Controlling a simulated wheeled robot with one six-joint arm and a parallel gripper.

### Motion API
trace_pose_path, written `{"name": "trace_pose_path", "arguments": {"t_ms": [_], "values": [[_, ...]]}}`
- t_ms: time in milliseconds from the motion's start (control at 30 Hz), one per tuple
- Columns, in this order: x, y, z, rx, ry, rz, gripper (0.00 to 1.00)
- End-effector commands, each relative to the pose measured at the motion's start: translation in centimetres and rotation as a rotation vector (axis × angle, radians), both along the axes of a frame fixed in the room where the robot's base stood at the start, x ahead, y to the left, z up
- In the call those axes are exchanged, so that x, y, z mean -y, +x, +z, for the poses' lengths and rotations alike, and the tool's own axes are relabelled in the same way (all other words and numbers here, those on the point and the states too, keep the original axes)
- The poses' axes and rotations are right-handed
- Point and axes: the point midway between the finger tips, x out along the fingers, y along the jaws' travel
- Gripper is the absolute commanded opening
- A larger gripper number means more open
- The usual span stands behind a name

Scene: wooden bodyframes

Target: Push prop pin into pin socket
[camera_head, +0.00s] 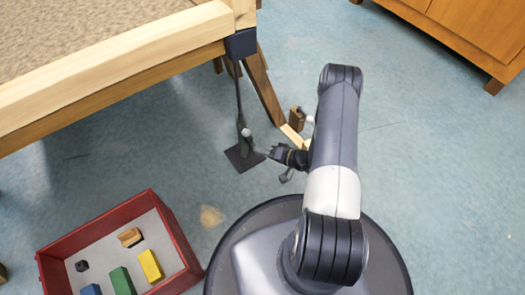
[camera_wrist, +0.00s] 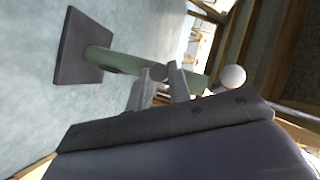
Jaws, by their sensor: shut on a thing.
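A prop stands on the floor with a dark square foot (camera_head: 244,157) and a green tube (camera_head: 241,125). A thin dark rod (camera_head: 238,90) rises from it toward the dark corner block of the wooden frame. The prop pin's white ball knob (camera_head: 246,132) shows at the tube's side. In the wrist view the ball (camera_wrist: 232,77) is right of my fingers, and the foot (camera_wrist: 80,45) is upper left. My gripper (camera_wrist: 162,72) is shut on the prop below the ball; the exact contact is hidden. It also shows in the head view (camera_head: 259,153). The pin socket is not clearly visible.
A wooden frame (camera_head: 110,70) with a dark corner block (camera_head: 241,43) is above left. A red-walled tray (camera_head: 178,235) with coloured blocks lies lower left. Wooden pieces (camera_head: 297,120) lie behind my gripper. A cabinet (camera_head: 470,35) is at upper right. Floor at right is clear.

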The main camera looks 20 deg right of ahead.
Motion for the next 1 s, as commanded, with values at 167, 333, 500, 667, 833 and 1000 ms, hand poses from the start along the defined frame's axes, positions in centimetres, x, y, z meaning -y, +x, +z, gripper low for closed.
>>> {"name": "trace_pose_path", "arguments": {"t_ms": [167, 333, 500, 667, 833, 1000], "values": [[0.0, 0.0, 0.0, 0.000, 0.000, 0.000, 0.00], [0.0, 0.0, 0.0, 0.000, 0.000, 0.000, 0.00], [-0.1, 0.2, 0.0, 0.001, -0.001, 0.000, 0.00], [-0.2, 0.6, 0.0, 0.000, -0.001, 0.001, 0.00], [-0.3, 1.0, 0.0, 0.000, 0.000, 0.000, 0.00], [-0.4, 1.4, 0.0, 0.001, -0.001, 0.000, 0.00]]}}
